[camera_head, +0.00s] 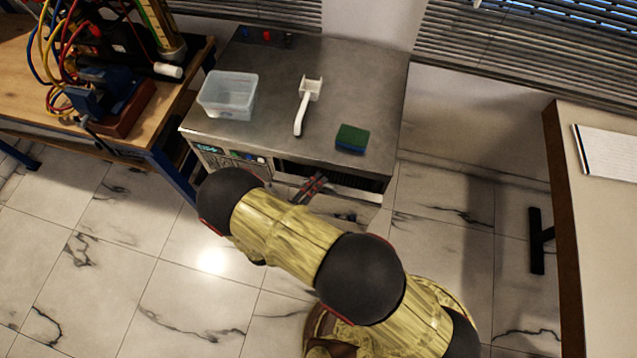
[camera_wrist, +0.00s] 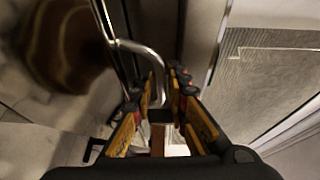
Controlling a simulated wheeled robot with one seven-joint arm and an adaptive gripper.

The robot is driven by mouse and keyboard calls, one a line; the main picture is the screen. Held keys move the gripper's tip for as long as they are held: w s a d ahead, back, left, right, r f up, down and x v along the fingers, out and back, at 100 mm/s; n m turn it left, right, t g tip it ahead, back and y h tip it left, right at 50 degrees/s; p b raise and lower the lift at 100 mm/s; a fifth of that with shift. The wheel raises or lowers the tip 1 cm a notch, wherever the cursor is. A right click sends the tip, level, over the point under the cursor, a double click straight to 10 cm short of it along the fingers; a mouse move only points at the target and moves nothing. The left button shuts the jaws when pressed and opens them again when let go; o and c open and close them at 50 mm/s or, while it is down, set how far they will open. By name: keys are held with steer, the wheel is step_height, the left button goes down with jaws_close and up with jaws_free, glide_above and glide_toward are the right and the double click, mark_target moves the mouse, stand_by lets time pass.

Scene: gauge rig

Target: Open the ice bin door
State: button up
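The ice bin is in the front of a steel ice machine (camera_head: 330,75) in the head view. Its steel door (camera_head: 352,192) appears tilted out at the top, with a dark gap behind its upper edge. My gripper (camera_head: 313,187) is at the door front, partly hidden by my arm. In the wrist view a curved metal handle (camera_wrist: 145,50) reaches down between the fingers of my gripper (camera_wrist: 163,88). The fingers look apart, with the handle between them. I cannot tell whether they touch it.
On the machine top are a clear tub (camera_head: 228,95), a white scoop (camera_head: 305,103) and a green sponge (camera_head: 351,138). A wooden bench (camera_head: 25,75) with hoses stands at left. A pale table (camera_head: 610,240) stands at right. The tiled floor between is mostly free.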

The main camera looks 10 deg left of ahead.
steer(key=shift+w+d, duration=0.15)
steer(key=shift+w, duration=0.1)
steer(key=shift+c, duration=0.5)
jaws_close()
